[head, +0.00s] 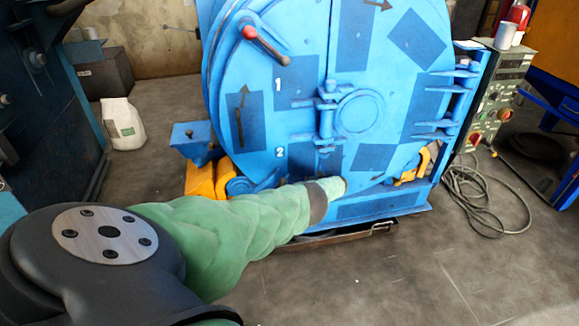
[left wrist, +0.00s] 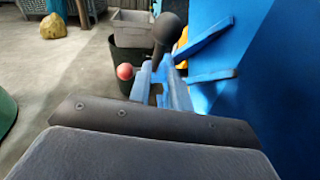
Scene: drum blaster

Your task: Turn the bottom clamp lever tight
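The blue drum blaster has a large round door (head: 300,110) marked 1 and 2. Beside the 1, an upper lever (head: 267,46) with a red knob slants down to the right. My left arm in its green sleeve reaches across to the door's lower edge and hides part of it. I cannot tell which belongs to the bottom clamp lever. My right gripper is out of view.
A control box (head: 500,85) stands right of the machine, with cables (head: 485,190) looped on the floor. Yellow brackets (head: 200,180) flank the base. A grey bin (left wrist: 130,28) stands beyond the gripper. Floor at front right is clear.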

